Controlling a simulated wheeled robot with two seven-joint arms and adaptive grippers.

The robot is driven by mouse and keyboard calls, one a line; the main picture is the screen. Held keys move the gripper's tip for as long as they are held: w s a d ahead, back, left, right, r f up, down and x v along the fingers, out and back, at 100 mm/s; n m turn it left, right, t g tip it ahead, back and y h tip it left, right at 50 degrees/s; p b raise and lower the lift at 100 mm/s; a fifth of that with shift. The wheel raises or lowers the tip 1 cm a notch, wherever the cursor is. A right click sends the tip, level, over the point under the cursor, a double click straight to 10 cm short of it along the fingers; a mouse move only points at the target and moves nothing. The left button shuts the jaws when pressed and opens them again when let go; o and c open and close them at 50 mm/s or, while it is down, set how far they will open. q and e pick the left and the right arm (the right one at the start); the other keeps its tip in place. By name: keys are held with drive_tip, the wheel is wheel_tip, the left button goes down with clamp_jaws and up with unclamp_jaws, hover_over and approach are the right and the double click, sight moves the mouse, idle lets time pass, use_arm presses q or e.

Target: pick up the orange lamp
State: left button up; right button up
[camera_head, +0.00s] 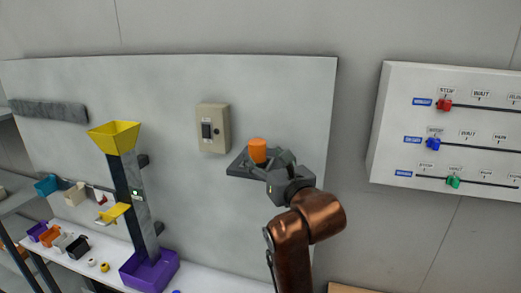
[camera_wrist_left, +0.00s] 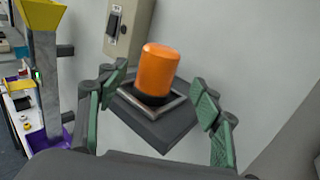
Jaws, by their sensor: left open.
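The orange lamp (camera_head: 257,150) is a small upright cylinder on a dark grey wall shelf (camera_head: 237,167). In the left wrist view the lamp (camera_wrist_left: 158,70) has a black base and stands in a raised square frame on the shelf (camera_wrist_left: 150,127). My left gripper (camera_head: 268,161) is at the shelf, right at the lamp in the head view. In the left wrist view its green-padded fingers (camera_wrist_left: 157,103) are spread, one on each side of the lamp, with gaps between. The gripper is open and empty. My right gripper is not in view.
A beige switch box (camera_head: 213,128) is on the wall left of the lamp. A yellow funnel (camera_head: 114,137) on a dark column stands further left, above a purple bin (camera_head: 149,270). A slider panel (camera_head: 450,130) hangs at the right. Small coloured containers are at the far left.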

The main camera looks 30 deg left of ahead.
sight(261, 154)
use_arm(q)
drive_tip(key=shift+w+a+r+p, duration=0.15)
drive_tip(key=shift+a+p, duration=0.25)
drive_tip(key=shift+a, duration=0.15)
drive_tip(key=shift+w+a+r+p, duration=0.1)
drive_tip(key=shift+a+r+p, duration=0.05)
drive_tip(key=shift+a+p, duration=0.3)
drive_tip(key=shift+w+a+f+p, duration=0.2)
drive_tip(key=shift+w+a+p, duration=0.25)
drive_tip(key=shift+w+a, duration=0.55)
drive_tip(key=shift+w+a+f, duration=0.1)
drive_tip(key=shift+w+a, duration=0.05)
drive_tip(key=shift+w, duration=0.1)
drive_tip(key=shift+s, duration=0.2)
drive_tip(key=shift+w, duration=0.15)
drive_tip(key=c, duration=1.3)
